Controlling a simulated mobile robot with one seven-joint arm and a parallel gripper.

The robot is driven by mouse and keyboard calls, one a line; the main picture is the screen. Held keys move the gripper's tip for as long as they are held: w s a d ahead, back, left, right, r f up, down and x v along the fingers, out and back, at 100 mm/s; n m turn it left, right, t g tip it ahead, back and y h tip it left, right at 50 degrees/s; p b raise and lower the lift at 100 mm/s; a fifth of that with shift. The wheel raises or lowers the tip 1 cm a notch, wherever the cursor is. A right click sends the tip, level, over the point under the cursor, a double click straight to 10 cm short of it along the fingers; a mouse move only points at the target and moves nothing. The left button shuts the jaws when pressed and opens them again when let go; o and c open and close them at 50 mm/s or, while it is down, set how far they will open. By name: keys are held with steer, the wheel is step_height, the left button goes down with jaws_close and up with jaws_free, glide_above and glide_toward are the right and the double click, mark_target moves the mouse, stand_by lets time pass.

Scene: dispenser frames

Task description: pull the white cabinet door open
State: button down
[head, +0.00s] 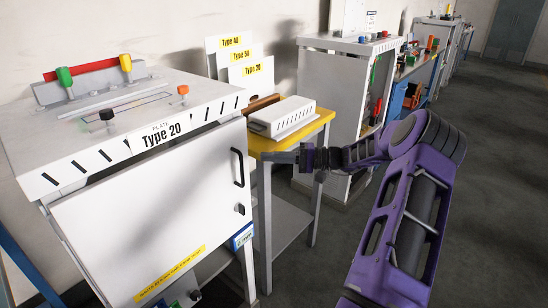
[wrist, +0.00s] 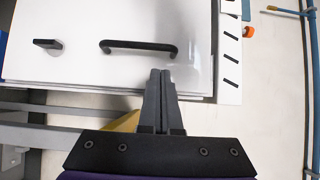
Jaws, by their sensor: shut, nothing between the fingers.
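The white cabinet door (head: 150,225) fills the front of the cabinet marked Type 20 at the left in the head view. It looks closed or nearly so. Its black bar handle (head: 238,168) sits near the door's right edge, with a small black latch (head: 241,209) below it. In the wrist view the door (wrist: 90,75) shows turned sideways, with the handle (wrist: 139,47) and the latch (wrist: 47,43). My gripper (head: 266,157) is shut and empty, to the right of the handle and apart from it. Its fingertips also show in the wrist view (wrist: 160,72), near the door's edge.
A yellow-topped table (head: 318,124) with a white box (head: 282,117) stands right of the cabinet, close behind my gripper. Upright Type plates (head: 225,58) stand behind. A second grey cabinet (head: 335,85) is farther back. The floor (head: 490,180) at right is clear.

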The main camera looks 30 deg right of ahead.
mark_target(232, 156)
steer(key=x, duration=0.6)
steer(key=shift+w+a, duration=0.1)
steer(key=shift+a, duration=0.1)
